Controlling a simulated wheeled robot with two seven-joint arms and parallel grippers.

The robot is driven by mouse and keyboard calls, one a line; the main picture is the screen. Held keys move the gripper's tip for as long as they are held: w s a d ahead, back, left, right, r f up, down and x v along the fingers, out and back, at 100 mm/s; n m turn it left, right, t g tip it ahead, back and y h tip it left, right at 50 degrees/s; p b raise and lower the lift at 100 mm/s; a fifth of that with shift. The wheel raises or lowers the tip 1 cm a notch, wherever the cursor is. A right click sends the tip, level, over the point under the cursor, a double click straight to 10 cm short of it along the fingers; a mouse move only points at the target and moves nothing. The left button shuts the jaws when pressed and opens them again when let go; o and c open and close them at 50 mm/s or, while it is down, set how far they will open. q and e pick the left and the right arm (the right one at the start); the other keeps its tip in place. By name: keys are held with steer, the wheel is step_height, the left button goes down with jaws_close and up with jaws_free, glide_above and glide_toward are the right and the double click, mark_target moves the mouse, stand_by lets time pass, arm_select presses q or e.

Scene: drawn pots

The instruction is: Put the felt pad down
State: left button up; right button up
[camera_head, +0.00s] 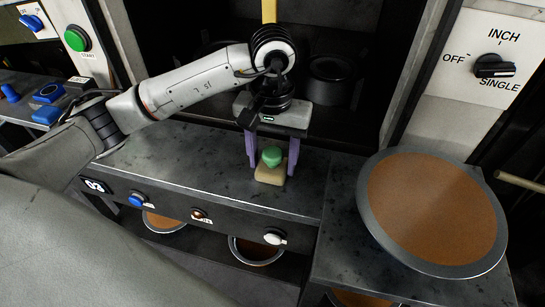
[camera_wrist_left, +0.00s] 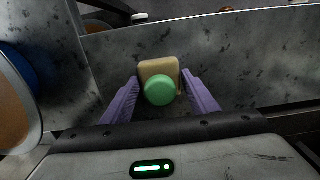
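The felt pad (camera_head: 270,177) is a small tan block with a round green knob (camera_head: 272,157) on top. It appears to rest flat on the dark grey bench top (camera_head: 215,165), near its right end. In the left wrist view the pad (camera_wrist_left: 160,66) lies just beyond the knob (camera_wrist_left: 160,91). My left gripper (camera_head: 272,168) points down over it, purple fingers apart, one at each side. The fingers stand clear of the knob, and their tips are close to the pad's sides; contact there is hard to tell. My right gripper is not in view.
A large round brown-faced disc with a grey rim (camera_head: 438,210) lies on the right-hand surface. Dark round pots (camera_head: 331,80) stand in the recess behind. The bench front carries buttons (camera_head: 137,201), with brown-filled pots (camera_head: 257,250) below. The bench left of the pad is clear.

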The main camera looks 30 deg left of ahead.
mark_target(273, 152)
arm_select(q)
steer(key=shift+o, duration=1.2)
step_height(273, 152, up, 12)
steer(key=shift+r, duration=0.2)
